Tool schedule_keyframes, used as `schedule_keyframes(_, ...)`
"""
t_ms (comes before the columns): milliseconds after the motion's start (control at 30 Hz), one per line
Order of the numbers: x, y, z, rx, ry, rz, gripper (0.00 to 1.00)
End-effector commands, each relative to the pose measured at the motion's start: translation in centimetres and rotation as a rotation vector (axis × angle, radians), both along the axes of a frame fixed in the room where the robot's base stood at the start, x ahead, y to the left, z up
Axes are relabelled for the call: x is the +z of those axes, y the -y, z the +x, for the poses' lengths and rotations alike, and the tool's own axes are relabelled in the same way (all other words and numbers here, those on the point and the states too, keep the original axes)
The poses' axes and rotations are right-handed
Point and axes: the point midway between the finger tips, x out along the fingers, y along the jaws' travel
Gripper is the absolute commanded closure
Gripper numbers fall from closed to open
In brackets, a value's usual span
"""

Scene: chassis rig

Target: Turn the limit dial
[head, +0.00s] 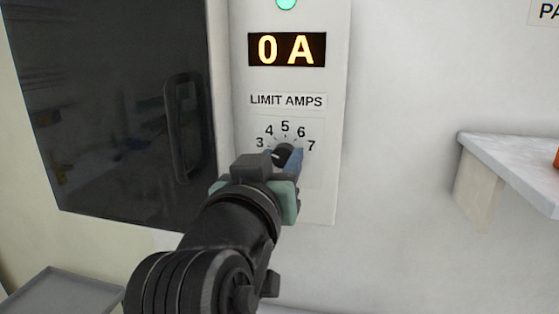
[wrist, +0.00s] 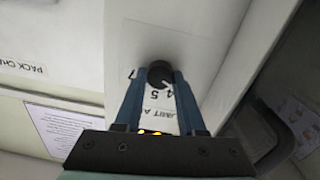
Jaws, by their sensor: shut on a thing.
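The limit dial (head: 284,153) is a small black knob on a white panel, under the label "LIMIT AMPS", with the numbers 3 to 7 arched above it. My gripper (head: 286,160) reaches it from below, and its blue fingers are shut on the knob. In the wrist view the dark dial (wrist: 160,74) sits between the two blue fingertips of my gripper (wrist: 160,80). The fingers and wrist cover much of the dial, so its pointer setting cannot be told. The display (head: 287,49) above reads "0 A".
A green lamp (head: 287,3) sits above the display. A dark glossy door (head: 120,100) with a handle is on the left. A light shelf (head: 510,165) juts out on the right. A grey tray (head: 65,292) is at the lower left. The wall between panel and shelf is bare.

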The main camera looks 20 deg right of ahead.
Motion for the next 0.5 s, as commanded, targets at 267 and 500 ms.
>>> schedule_keyframes(267, -0.08, -0.07, 0.0, 0.002, 0.092, 0.132, 1.0)
schedule_keyframes(500, -0.11, -0.02, -0.03, 0.002, 0.217, 0.315, 1.0)
